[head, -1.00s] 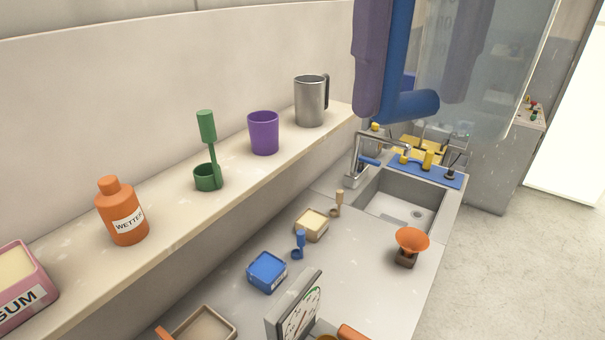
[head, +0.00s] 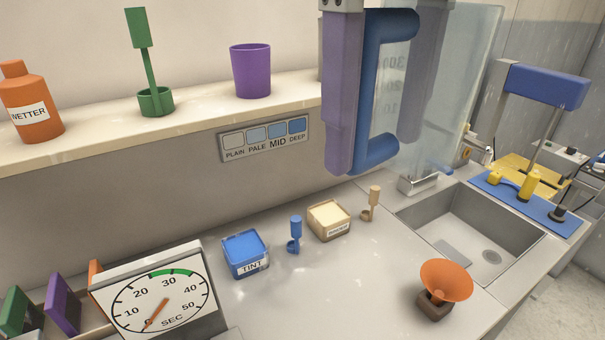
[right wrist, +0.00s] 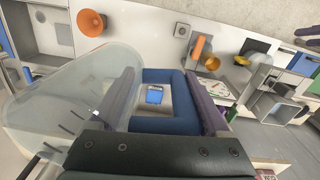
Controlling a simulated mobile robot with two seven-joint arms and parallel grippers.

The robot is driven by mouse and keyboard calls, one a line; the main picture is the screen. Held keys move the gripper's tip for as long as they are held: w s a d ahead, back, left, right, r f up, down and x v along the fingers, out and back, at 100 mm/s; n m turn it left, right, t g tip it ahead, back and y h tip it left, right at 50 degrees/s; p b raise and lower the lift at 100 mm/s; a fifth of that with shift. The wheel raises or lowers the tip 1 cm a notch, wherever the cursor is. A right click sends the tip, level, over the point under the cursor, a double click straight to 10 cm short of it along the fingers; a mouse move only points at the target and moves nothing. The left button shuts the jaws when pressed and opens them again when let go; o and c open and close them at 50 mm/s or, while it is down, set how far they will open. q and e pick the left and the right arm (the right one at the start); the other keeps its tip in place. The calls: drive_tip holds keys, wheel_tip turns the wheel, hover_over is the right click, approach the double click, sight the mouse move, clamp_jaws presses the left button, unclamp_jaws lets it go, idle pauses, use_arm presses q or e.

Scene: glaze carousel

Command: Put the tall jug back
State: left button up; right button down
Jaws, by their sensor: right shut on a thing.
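The tall jug (head: 470,75) is clear, with measuring marks and a thick blue handle (head: 385,150). It is held up in the upper right of the head view, above the counter near the sink. My right gripper (head: 375,157), with purple fingers, is shut on the blue handle, one finger on each side. In the right wrist view the clear jug body (right wrist: 45,112) lies at left and the handle (right wrist: 160,127) is between the fingers of my right gripper (right wrist: 160,90).
A shelf (head: 205,108) at left holds an orange bottle (head: 33,100), a green ladle (head: 142,60) and a purple cup (head: 250,70). Below are a dial timer (head: 165,300), blue TINT tub (head: 245,252), cream tub (head: 329,220), orange funnel (head: 446,280) and sink (head: 470,225).

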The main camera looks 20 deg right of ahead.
drive_tip(key=f+n+b, duration=0.1)
drive_tip(key=f+b, duration=0.6)
drive_tip(key=f, duration=0.7)
drive_tip(key=f+b, duration=0.8)
drive_tip(key=f, duration=0.7)
drive_tip(key=s+f+n+b, duration=0.1)
drive_tip(key=f+b, duration=0.7)
drive_tip(key=f, duration=0.6)
drive_tip(key=shift+f+n, duration=0.3)
drive_tip(key=shift+f, duration=0.1)
unclamp_jaws()
drive_tip(key=shift+f, duration=0.1)
wheel_tip(320, 180, up, 12)
drive_tip(key=p, duration=0.3)
drive_tip(key=shift+a, duration=0.15)
